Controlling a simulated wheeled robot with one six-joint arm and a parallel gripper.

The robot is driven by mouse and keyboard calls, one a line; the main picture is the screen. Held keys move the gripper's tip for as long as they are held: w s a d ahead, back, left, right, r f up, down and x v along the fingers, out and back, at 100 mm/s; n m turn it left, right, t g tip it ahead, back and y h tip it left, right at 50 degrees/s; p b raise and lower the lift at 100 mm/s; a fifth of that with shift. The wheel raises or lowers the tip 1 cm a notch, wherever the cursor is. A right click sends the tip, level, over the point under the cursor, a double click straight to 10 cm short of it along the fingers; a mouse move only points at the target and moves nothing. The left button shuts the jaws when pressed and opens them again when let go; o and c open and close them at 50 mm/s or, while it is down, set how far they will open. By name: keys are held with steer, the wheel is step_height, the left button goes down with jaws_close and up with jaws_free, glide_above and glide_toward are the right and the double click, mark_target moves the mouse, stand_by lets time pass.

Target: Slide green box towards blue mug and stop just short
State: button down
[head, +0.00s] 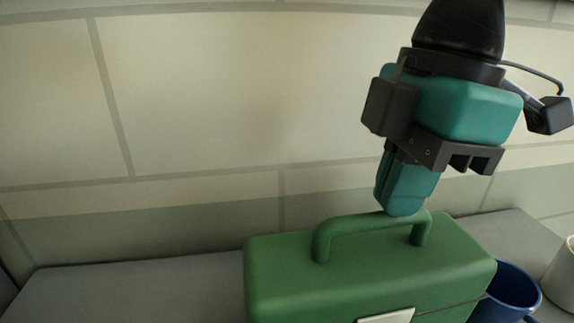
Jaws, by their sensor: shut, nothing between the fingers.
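The green box (285,272) is a toolbox-like case with a top handle and a pale latch on its front. It stands on a grey surface at the bottom centre of the head view, its lower part cut off by the frame. The blue mug (515,285) is at the lower right, partly hidden behind the box's right end; I cannot tell whether they touch. My gripper (403,208) points down with its teal fingers shut and empty. Its tips are at the box's handle, overlapping it in view; contact is unclear.
A white cylindrical object (563,275) stands right of the mug, cut off by the frame edge. The grey surface (130,290) is clear left of the box. A pale block wall (230,100) rises behind.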

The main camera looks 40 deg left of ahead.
steer(key=shift+w+r, duration=0.15)
steer(key=shift+r, duration=0.1)
steer(key=shift+d, duration=0.1)
steer(key=w+d+f+m+y, duration=0.2)
steer(key=w+d+f+m, duration=0.3)
steer(key=w+d+m, duration=0.6)
steer(key=s+d+f+m+t+h, duration=0.1)
steer(key=d+f+m, duration=0.4)
steer(key=d, duration=0.4)
steer(key=d+f+m+t+h, duration=0.1)
steer(key=d+f+m+t, duration=0.1)
steer(key=d+f+m, duration=0.55)
steer(key=s+d+f+m+t+h, duration=0.15)
steer(key=d+m, duration=0.25)
steer(key=d, duration=0.7)
steer(key=s+a+f+n+g+y+b, duration=0.3)
steer(key=s+a+n+b, duration=0.3)
steer(key=s+a+b, duration=0.5)
steer(key=a+y, duration=0.1)
steer(key=a, duration=0.1)
steer(key=shift+a+f+n, duration=0.2)
steer(key=shift+a+n, duration=0.15)
